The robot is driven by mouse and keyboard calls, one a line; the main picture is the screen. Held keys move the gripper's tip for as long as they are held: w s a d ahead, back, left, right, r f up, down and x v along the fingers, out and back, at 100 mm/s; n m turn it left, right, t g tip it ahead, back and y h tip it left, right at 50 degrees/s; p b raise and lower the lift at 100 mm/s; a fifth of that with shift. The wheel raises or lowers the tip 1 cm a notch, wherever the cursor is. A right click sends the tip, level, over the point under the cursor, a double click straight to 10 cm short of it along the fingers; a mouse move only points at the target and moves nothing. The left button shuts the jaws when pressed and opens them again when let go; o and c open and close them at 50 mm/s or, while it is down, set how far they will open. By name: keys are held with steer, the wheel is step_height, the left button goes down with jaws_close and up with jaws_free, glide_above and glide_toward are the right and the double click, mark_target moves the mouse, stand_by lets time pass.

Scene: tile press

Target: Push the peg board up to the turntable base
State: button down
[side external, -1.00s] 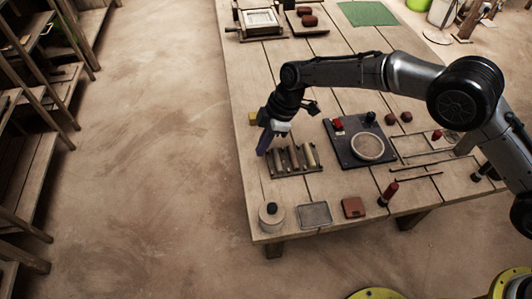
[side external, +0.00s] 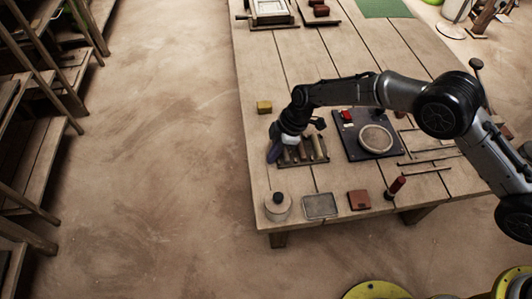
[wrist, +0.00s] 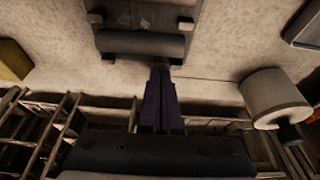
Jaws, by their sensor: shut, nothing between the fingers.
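The peg board (side external: 318,162) is a dark wooden board carrying several short cylinders, lying near the left edge of the table. The turntable base (side external: 352,152) is a dark square plate with a round pale disc on it, to the right of the board with a narrow strip of table between them. My gripper (side external: 273,156) is shut and empty, pointing down at the left end of the board. In the wrist view the shut fingers (wrist: 161,78) reach close to the board's nearest cylinder (wrist: 140,43). I cannot tell whether they touch it.
A yellow block (side external: 264,107) sits behind my gripper. A lidded pot (side external: 278,208), a grey tray (side external: 320,206), a reddish block (side external: 359,200) and a red-topped tool (side external: 395,188) line the front edge. Thin wooden rods (side external: 428,162) lie right of the turntable base.

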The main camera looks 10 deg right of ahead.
mark_target(291, 158)
steer(key=shift+d, duration=0.15)
steer(key=shift+d, duration=2.85)
